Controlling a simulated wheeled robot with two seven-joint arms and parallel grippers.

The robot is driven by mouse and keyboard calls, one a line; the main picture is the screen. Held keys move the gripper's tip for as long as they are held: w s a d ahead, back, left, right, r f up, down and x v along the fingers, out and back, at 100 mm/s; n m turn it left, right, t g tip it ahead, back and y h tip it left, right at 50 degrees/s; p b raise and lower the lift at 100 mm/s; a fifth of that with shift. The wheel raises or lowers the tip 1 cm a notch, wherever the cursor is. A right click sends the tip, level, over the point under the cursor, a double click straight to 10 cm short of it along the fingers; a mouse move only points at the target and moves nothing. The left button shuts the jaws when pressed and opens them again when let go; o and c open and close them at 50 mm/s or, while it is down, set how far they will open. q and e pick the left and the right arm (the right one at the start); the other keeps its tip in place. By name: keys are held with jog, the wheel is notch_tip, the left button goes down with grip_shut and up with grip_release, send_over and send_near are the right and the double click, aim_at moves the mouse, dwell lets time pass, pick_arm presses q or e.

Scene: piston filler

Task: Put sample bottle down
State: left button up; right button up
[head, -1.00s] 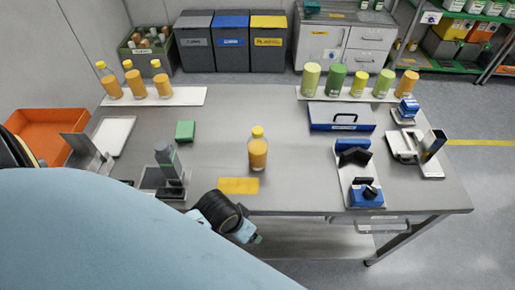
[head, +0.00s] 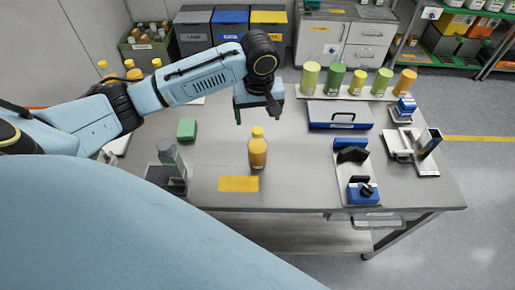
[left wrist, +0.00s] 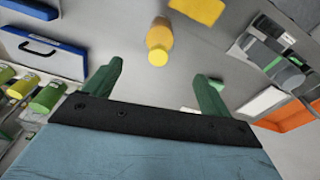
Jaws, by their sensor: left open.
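The sample bottle (head: 258,153), orange with a yellow cap, stands upright on the grey table, just behind a yellow mat. My left gripper (head: 255,110) is open and empty, held above and behind the bottle in the head view. In the left wrist view the bottle (left wrist: 159,36) shows beyond the two green fingers (left wrist: 160,73), its cap pointing toward the gap between them. The fingers look apart from the bottle. My right gripper is not in view.
The yellow mat (head: 238,184) lies bare. A green block (head: 187,129) and a grey device (head: 170,165) stand left. A blue case (head: 340,116), a blue clamp fixture (head: 362,190) and several green and orange containers are right. My left arm partly hides three orange bottles at back left.

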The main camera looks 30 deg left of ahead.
aim_at(257, 138)
pick_arm(q)
jog(key=shift+w+a, duration=0.1)
jog(key=shift+a, duration=0.15)
jog(key=f, duration=0.7)
jog(key=shift+w+a+f, duration=0.15)
jog(key=shift+w+a, duration=0.15)
jog(key=shift+w, duration=0.1)
jog(key=shift+w+a+f, duration=0.1)
jog(key=shift+w+f, duration=0.1)
jog(key=shift+f, duration=1.15)
jog(key=shift+w+f, duration=0.2)
jog(key=shift+f, duration=1.15)
